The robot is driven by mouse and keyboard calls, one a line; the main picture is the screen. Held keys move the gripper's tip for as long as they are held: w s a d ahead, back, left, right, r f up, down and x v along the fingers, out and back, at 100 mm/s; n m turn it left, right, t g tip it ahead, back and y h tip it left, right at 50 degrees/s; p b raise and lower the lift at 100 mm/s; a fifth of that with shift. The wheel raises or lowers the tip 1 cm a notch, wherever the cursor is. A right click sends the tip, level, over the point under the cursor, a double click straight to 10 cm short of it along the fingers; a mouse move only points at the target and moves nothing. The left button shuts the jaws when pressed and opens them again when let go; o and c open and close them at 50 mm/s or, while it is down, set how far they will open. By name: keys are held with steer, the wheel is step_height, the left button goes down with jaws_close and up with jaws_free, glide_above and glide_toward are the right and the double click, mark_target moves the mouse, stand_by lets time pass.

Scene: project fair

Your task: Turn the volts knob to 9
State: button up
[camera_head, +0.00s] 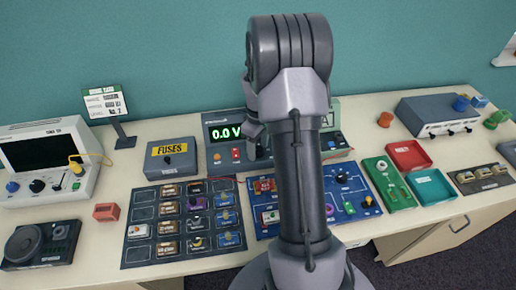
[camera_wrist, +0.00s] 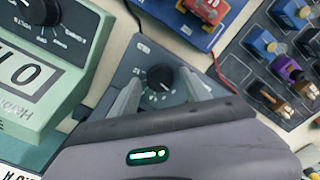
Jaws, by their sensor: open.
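In the wrist view, a round black knob (camera_wrist: 160,77) sits on a dark grey panel with white scale marks around it. The panel's label and the knob's exact setting are too small to read. My gripper (camera_wrist: 161,82) is open, with one finger on each side of the knob; I cannot tell whether either touches it. In the head view, a green-lit display (camera_head: 226,132) on a dark instrument reads 0.0 V. My own arm hides the knob and my fingertips there.
A pale green meter (camera_wrist: 35,85) stands close beside the panel in the wrist view. A blue board (camera_wrist: 185,25) with red parts and a component rack (camera_wrist: 285,60) lie nearby. A thin red lead (camera_wrist: 217,72) runs close to one finger. A fuse box (camera_head: 172,158) stands left in the head view.

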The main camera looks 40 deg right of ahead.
jaws_close()
steer(key=shift+m, duration=0.3)
steer(key=m, duration=0.4)
steer(key=shift+m, duration=0.4)
steer(key=m, duration=0.6)
steer(key=shift+b, duration=0.4)
steer(key=m+b, duration=0.1)
steer(key=m, duration=0.5)
steer(key=shift+m, duration=0.4)
steer(key=m+b, duration=0.1)
steer(key=m, duration=0.4)
steer(key=shift+b, duration=0.35)
steer(key=shift+m, duration=0.4)
